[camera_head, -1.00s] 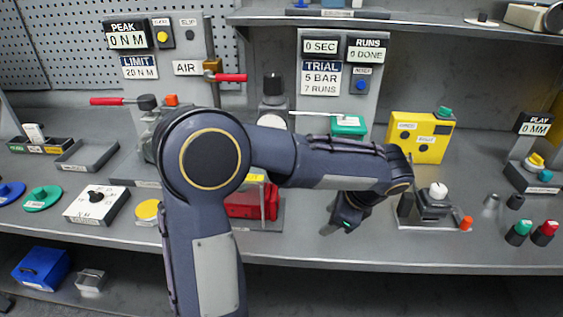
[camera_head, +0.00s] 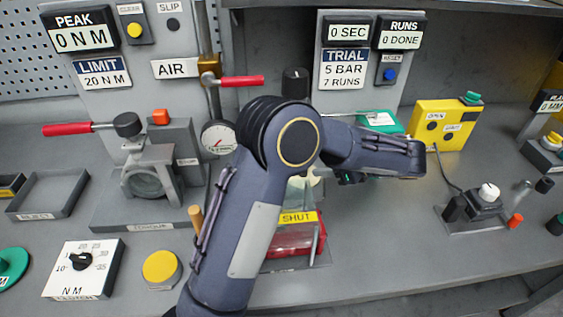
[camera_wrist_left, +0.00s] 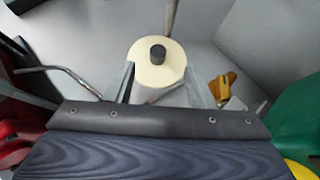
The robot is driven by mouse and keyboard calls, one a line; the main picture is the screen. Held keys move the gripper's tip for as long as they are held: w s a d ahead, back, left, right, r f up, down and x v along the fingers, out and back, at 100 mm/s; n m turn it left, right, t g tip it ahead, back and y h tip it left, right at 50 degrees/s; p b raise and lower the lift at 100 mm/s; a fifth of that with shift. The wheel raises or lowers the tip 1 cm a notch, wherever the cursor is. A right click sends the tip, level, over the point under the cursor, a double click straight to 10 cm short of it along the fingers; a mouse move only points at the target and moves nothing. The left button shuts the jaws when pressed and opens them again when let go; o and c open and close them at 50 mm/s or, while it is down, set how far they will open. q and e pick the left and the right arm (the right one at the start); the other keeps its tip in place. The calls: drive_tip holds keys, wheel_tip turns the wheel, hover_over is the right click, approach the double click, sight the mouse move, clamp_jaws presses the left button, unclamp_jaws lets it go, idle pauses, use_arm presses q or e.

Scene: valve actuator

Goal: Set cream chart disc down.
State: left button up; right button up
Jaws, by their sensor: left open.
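A cream disc (camera_wrist_left: 156,64) with a dark knob at its centre shows in the left wrist view, just beyond and between the fingertips of my left gripper (camera_wrist_left: 158,88). The gripper is open, one finger on each side of the disc's near edge; I cannot tell whether either touches it. A pale rounded body shows below the disc's near edge. My right gripper is out of view.
A red box with a SHUT label (camera_head: 298,218) stands beside my arm. A yellow button box (camera_head: 442,125) and a black device with a white knob (camera_head: 487,197) are at the right. A torque fixture (camera_head: 148,175) and a dial box (camera_head: 84,268) are at the left.

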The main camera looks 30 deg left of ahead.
use_arm(q)
drive_tip(key=shift+w+a+f, duration=0.1)
drive_tip(key=shift+a+f, duration=0.1)
drive_tip(key=shift+a, duration=0.15)
drive_tip(key=x, duration=0.7)
drive_tip(key=shift+s+d+f+p, duration=0.1)
drive_tip(key=shift+s+p, duration=0.1)
drive_tip(key=shift+p, duration=0.15)
clamp_jaws()
drive_tip(key=shift+d, duration=0.1)
